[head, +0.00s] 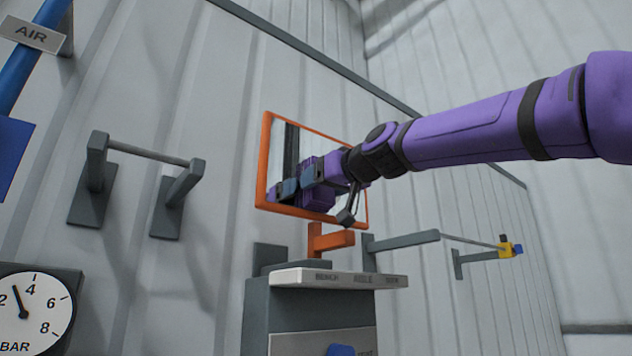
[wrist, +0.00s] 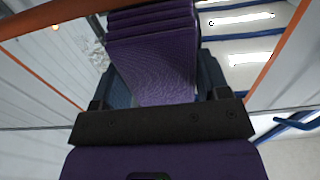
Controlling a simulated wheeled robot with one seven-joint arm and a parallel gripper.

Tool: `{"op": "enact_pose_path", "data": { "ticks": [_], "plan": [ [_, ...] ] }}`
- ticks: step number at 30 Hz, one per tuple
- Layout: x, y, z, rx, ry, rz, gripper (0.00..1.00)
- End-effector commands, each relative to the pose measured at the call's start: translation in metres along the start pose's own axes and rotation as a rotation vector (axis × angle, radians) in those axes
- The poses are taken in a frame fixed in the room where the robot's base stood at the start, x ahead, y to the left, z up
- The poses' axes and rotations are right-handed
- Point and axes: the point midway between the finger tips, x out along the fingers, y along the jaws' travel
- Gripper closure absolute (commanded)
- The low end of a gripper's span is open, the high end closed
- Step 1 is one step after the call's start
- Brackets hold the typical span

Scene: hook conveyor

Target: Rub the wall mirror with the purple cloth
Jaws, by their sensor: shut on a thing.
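The wall mirror (head: 350,204) has an orange frame and stands out from the ribbed wall, near the middle of the head view. Its orange frame also crosses the top of the wrist view (wrist: 60,15). My gripper (head: 309,178) is in front of the glass, inside the frame. It is shut on the purple cloth (head: 318,198), which hangs folded between its blue fingers in the wrist view (wrist: 155,70). The cloth is at or very close to the glass; I cannot tell for sure whether it touches. My wrist and arm hide the mirror's upper right part.
Below the mirror is an orange bracket (head: 330,240) above a grey stand with a labelled ledge (head: 338,279). A wall bar (head: 148,153) and a gauge (head: 32,308) are on the left.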

Motion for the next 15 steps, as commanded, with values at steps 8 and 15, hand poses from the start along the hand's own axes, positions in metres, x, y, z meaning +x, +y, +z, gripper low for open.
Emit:
{"op": "enact_pose_path", "data": {
  "ticks": [8,15],
  "plan": [
    [0.001,0.009,0.0,0.0,-0.001,0.0,0.5],
    [0.003,0.028,0.001,0.001,-0.001,0.001,0.5]
  ]
}}
